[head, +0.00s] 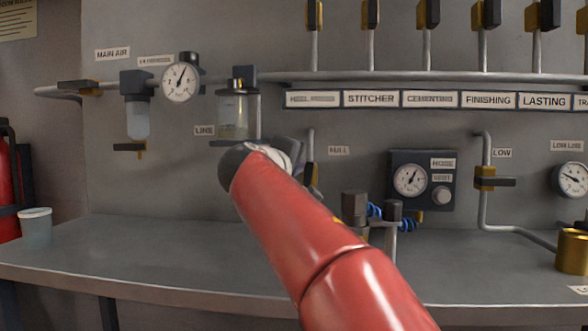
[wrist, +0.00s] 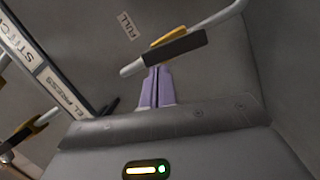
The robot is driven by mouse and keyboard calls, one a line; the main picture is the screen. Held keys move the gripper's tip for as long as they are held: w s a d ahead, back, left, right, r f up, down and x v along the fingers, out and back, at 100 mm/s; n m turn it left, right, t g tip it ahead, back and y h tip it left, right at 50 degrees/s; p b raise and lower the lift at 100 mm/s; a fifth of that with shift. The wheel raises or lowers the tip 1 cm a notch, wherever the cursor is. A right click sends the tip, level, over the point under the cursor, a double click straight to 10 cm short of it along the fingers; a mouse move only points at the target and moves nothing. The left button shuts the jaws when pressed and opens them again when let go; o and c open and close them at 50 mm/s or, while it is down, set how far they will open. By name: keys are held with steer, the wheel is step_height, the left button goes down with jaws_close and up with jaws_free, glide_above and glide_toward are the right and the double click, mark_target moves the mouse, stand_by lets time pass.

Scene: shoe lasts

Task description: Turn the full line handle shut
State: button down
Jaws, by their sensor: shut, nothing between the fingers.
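The full line handle (wrist: 175,50) is a dark lever on a yellow valve body. In the wrist view it lies along its pale pipe, beneath the FULL label (wrist: 127,25). In the head view the handle (head: 309,175) runs upright along a vertical pipe, left of the FULL label (head: 339,150), partly behind my red arm. My gripper (wrist: 155,68) shows its purple fingers pressed together and empty. Their tips are at the lever's near end; I cannot tell whether they touch it. In the head view my wrist hides the fingers.
A gauge box (head: 422,180) and blue-coiled fittings (head: 375,210) stand right of my arm. A glass bowl unit (head: 233,112) hangs just above my wrist. Another valve (wrist: 35,127) is at the wrist view's left.

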mark_target(313, 165)
steer(key=m, duration=0.2)
steer(key=d+m+y, duration=0.1)
steer(key=m, duration=0.1)
steer(key=d+m+g+b, duration=0.1)
steer(key=m, duration=0.1)
steer(key=shift+d+r+y, duration=0.15)
steer(key=shift+r+y, duration=0.15)
steer(key=shift+r, duration=0.05)
steer(key=m, duration=0.1)
steer(key=d+m+y, duration=0.1)
steer(key=shift+f+m+b, duration=0.1)
steer(key=shift+m+b, duration=0.3)
steer(key=shift+d+f+m+y+b, duration=0.15)
steer(key=shift+d+m+y+b, duration=0.2)
steer(key=shift+m, duration=0.45)
steer(key=shift+d+f+m+y+b, duration=0.1)
steer(key=shift+d+m+y+b, duration=0.2)
steer(key=shift+m, duration=0.5)
steer(key=shift+a, duration=0.1)
